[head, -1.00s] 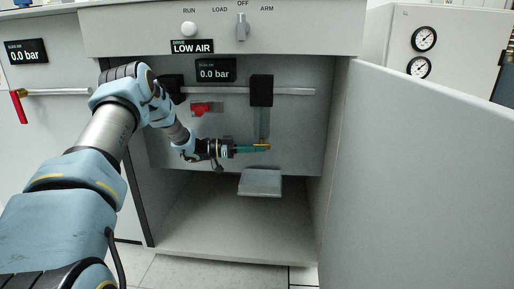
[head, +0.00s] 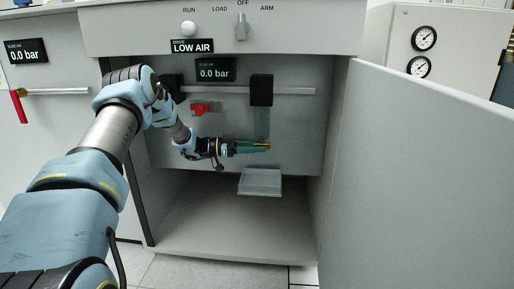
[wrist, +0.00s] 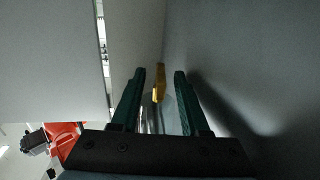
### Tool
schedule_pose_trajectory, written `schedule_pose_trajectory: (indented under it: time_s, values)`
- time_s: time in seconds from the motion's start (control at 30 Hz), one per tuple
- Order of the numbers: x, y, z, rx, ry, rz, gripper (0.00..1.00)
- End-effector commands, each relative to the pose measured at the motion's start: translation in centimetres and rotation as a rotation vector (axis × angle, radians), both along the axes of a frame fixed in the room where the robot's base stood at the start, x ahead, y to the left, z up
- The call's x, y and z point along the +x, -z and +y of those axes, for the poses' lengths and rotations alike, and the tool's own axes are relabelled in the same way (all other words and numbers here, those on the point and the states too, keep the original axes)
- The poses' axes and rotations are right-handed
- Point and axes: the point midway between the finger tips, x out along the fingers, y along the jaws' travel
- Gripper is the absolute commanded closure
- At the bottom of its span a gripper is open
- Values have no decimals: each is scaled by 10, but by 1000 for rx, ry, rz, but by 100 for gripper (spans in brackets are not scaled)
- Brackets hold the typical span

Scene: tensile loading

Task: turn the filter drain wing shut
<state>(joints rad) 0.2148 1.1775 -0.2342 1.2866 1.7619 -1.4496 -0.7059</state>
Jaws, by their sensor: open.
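The yellow drain wing (head: 263,146) shows at the fingertips of my gripper (head: 267,147), below the clear filter bowl (head: 261,122) on the cabinet's back panel. In the wrist view the wing (wrist: 158,86) lies between the two dark green fingers (wrist: 160,73). Gaps show on both sides, so the gripper is open around it; the wing is closer to the left finger. The fingers hide part of the wing in the head view. The bowl hangs under a black filter head (head: 261,90).
A grey tray (head: 260,183) sits just below the gripper. The cabinet walls and open door (head: 430,180) bound the space; the cabinet floor (head: 235,225) is clear.

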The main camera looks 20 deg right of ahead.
Motion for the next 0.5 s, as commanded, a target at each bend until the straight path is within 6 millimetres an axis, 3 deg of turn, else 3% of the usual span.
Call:
schedule_pose_trajectory:
  time_s: [0.27,0.5]
  values:
    - [5,0,11,2,-3,0,55]
    - [21,-2,53,2,-3,-1,55]
